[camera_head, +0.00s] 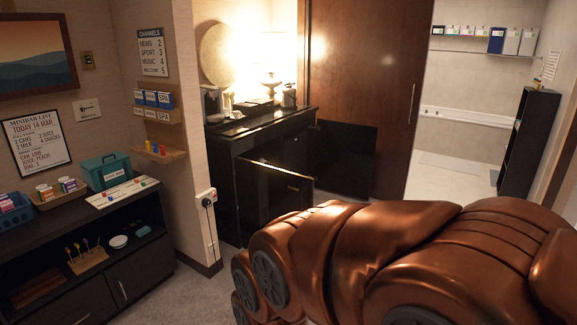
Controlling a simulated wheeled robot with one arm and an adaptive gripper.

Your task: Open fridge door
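The fridge appears to be the black unit under the dark counter (262,122). A black door panel (268,203) with a bright top edge stands angled out from the unit's front, its left side close to the cabinet and its right side swung out, so it looks partly open. A small light mark near its upper right may be a handle or label. The inside of the unit is dark and mostly hidden behind the panel. My copper arm fills the lower right and covers the area right of the panel. My gripper's fingers are not visible.
A brown wooden door (360,75) with a vertical handle stands behind, with a black panel (345,157) low in front of it. At left is a dark shelf unit (90,270) with a teal box (106,172). A narrow strip of floor (190,290) is clear.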

